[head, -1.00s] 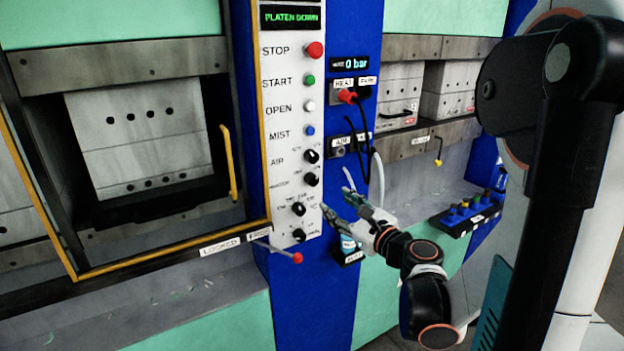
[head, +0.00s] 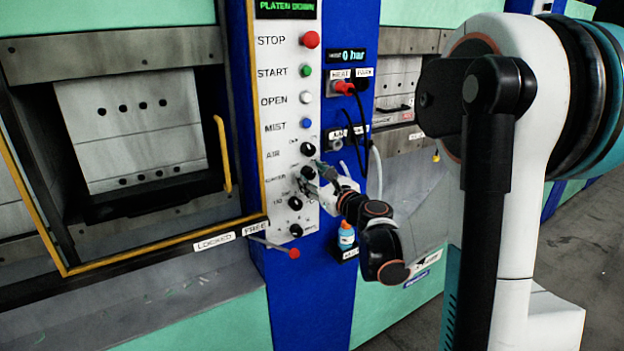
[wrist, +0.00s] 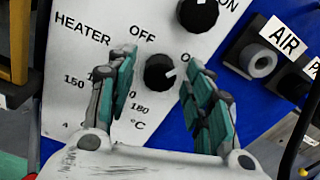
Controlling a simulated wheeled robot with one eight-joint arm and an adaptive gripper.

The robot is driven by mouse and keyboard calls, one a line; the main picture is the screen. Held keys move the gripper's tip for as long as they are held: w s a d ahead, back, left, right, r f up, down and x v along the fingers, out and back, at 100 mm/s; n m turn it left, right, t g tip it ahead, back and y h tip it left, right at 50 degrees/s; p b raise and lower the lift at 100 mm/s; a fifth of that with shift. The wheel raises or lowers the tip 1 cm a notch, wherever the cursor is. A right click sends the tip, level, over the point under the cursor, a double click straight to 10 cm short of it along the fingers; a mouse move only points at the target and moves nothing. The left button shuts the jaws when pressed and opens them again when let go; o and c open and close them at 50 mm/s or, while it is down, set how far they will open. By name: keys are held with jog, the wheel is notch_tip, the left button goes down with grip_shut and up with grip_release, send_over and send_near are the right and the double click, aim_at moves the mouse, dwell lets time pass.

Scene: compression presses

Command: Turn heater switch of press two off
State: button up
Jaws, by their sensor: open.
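The heater switch is a black round knob (wrist: 160,72) on the white control panel, between the printed words OFF and a partly hidden ON. Its white mark points to the upper right, toward the ON side. In the head view the heater knob (head: 307,173) sits below the AIR knob (head: 308,149), partly behind my fingers. My gripper (head: 312,177) is at the panel. In the wrist view my gripper (wrist: 158,64) is open, with one finger left and one right of the knob and gaps on both sides. Whether the fingertips touch the panel cannot be told.
Another black knob (wrist: 197,12) is just above the right finger. More knobs (head: 295,203) sit below the heater knob. A red-tipped lever (head: 293,253) juts out lower down. Cables (head: 362,130) hang to the right, and a small bottle (head: 346,236) stands below my wrist.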

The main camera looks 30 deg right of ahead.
jog(key=shift+w, duration=0.3)
jog(key=c, duration=1)
jog(key=shift+c, duration=0.2)
jog(key=shift+n, duration=0.3)
jog(key=n, duration=0.5)
jog(key=shift+a, duration=0.1)
jog(key=n, duration=0.6)
jog(key=shift+b, duration=0.35)
jog(key=shift+f+n, duration=0.1)
jog(key=shift+n, duration=0.2)
